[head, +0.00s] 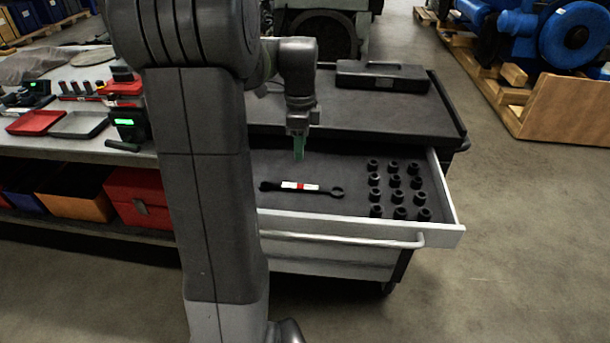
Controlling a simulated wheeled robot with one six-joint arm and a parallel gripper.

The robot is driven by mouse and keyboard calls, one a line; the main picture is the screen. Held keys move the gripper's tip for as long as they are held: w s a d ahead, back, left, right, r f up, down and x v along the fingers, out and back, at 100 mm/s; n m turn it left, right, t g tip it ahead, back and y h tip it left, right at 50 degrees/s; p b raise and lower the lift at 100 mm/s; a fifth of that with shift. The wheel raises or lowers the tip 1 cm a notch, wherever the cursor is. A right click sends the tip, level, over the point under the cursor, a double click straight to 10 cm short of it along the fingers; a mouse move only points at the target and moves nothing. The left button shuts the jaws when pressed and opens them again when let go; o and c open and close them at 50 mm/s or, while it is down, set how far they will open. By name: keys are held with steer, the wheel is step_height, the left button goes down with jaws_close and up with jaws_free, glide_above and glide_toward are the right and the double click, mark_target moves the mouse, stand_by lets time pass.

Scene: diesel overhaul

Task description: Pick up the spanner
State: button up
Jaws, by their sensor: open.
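The spanner (325,190) is dark, with a white and red label at its middle. It lies flat in the open drawer (440,190) of the tool cart, with its ring end to the right. My gripper (299,157) points down above the drawer, up and slightly behind the spanner in the head view, apart from it. Its green fingertips are open and hold nothing visible. My arm hides part of the drawer's left side.
Several black sockets (394,180) stand in rows at the drawer's right. A black case (383,76) lies on the cart top (335,112). A workbench (75,148) with trays and devices stands at the left.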

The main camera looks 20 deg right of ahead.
glide_above(300, 186)
step_height(300, 186, down, 8)
steer(key=shift+s+f, duration=0.15)
steer(key=shift+f, duration=0.05)
steer(key=shift+f+p, duration=0.3)
steer(key=shift+f, duration=2.05)
steer(key=shift+w, duration=0.2)
jaws_close()
